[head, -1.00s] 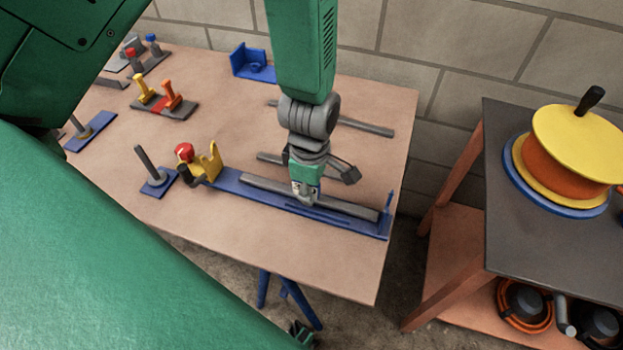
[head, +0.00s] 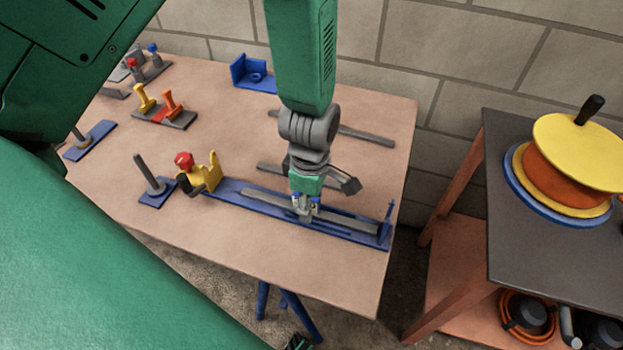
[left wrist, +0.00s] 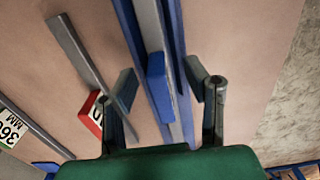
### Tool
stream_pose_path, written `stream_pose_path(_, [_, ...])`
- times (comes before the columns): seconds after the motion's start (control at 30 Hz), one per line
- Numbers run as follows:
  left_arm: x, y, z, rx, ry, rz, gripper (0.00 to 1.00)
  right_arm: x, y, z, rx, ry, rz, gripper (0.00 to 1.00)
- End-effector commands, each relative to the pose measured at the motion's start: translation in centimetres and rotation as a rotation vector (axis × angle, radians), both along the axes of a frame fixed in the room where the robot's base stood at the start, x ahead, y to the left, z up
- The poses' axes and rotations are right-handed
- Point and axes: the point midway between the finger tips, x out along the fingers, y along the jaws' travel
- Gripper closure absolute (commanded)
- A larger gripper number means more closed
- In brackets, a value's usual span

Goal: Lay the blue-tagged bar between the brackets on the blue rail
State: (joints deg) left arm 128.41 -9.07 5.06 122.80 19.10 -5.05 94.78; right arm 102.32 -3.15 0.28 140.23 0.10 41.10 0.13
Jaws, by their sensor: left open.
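The grey blue-tagged bar (head: 350,221) lies lengthwise along the blue rail (head: 228,189), between the yellow bracket (head: 208,176) at its left and the upright blue end bracket (head: 388,222) at its right. Whether it is fully seated is hard to tell. My left gripper (head: 305,212) is low over the middle of the bar. In the left wrist view its two fingers (left wrist: 164,88) stand apart, one on each side of the bar's blue tag (left wrist: 157,75), with gaps visible. My right gripper is not in view.
Two other grey bars (head: 362,136) lie behind the rail; a red tag (left wrist: 92,115) shows in the wrist view. A blue-based peg (head: 148,175) stands left of the rail, near a red knob (head: 184,160). A side table (head: 480,240) with a spool stands right.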

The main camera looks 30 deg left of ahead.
Motion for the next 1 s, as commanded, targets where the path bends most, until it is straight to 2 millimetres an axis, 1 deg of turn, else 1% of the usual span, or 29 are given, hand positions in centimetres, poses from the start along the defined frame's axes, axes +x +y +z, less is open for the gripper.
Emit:
stream_pose_path(0.3, [0.2,0.0,6.5,0.001,-0.006,-0.001,0.58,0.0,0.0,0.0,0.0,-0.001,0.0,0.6])
stream_pose_path(0.4, [0.2,0.0,8.3,0.001,-0.005,0.0,0.58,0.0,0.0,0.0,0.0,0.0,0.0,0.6])
stream_pose_path(0.5, [0.2,0.0,9.7,0.002,-0.004,0.0,0.58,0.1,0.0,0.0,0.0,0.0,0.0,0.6])
stream_pose_path(0.6, [0.2,0.0,10.6,0.001,-0.002,0.0,0.58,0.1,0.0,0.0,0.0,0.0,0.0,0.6])
stream_pose_path(0.7, [0.1,0.0,11.0,0.001,0.001,0.0,0.58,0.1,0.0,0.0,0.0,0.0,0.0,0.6])
stream_pose_path(1.0, [0.1,0.0,11.1,0.001,0.001,0.0,0.58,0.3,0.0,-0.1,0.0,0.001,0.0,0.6])
